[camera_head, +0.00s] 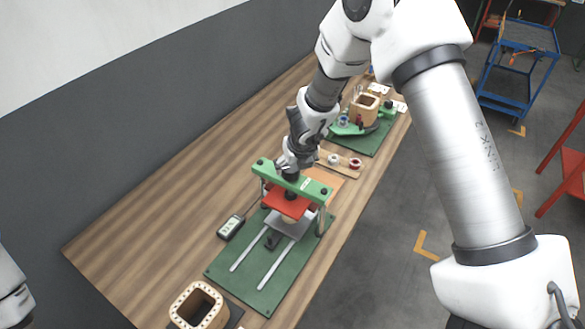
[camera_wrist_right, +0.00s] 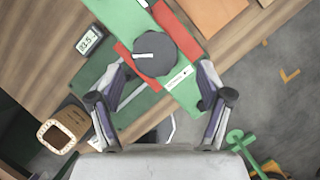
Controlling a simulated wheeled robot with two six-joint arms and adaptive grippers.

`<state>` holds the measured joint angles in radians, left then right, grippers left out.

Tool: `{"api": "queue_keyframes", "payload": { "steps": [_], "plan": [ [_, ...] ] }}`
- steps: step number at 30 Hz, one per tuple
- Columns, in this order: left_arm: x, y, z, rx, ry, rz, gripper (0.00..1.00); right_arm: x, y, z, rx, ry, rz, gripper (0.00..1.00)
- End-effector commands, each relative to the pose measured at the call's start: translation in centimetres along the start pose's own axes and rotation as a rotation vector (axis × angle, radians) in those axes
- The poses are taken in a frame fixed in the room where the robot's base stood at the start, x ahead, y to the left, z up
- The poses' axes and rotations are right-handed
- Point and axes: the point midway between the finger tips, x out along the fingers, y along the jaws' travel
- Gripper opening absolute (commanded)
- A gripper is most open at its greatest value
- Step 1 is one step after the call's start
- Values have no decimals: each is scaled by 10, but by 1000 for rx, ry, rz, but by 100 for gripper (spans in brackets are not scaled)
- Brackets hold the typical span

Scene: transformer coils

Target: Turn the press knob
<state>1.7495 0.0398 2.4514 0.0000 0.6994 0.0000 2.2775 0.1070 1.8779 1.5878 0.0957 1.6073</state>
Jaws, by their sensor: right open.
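The press (camera_head: 318,188) has a green crossbar, a red plate (camera_head: 284,203) below it, and a green base with two light rails. Its dark round knob (camera_head: 291,177) sits on top of the crossbar, partly hidden by my right gripper (camera_head: 292,163). In the right wrist view the knob (camera_wrist_right: 153,56) shows a white pointer line. My right gripper (camera_wrist_right: 162,72) is open, with one finger on each side of the knob's lower part in that view. No contact with the knob can be made out. My left gripper is out of view.
A small meter (camera_head: 231,227) lies left of the press. A square wooden coil frame (camera_head: 198,306) stands at the table's near end. Behind the press are a wooden strip with spools (camera_head: 345,165) and a green station with another wooden frame (camera_head: 364,110). The table's left side is clear.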

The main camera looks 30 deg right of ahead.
Motion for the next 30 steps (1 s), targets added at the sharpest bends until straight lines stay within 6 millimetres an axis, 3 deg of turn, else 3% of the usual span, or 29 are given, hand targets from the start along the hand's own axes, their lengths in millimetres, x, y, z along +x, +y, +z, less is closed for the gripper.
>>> {"api": "queue_keyframes", "payload": {
  "steps": [3, 11, 12, 17, 30],
  "plan": [
    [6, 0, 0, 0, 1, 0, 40, 20, 0, -1, -2, 2, -1, 78],
    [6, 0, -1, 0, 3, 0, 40, 24, 0, 0, -2, 2, -1, 78],
    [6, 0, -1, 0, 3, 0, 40, 24, 0, 0, -2, 2, -1, 74],
    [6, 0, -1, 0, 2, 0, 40, 23, 0, 0, -2, 2, -1, 18],
    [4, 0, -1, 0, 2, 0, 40, 23, 0, 0, -24, 3, 9, 18]
  ]
}}
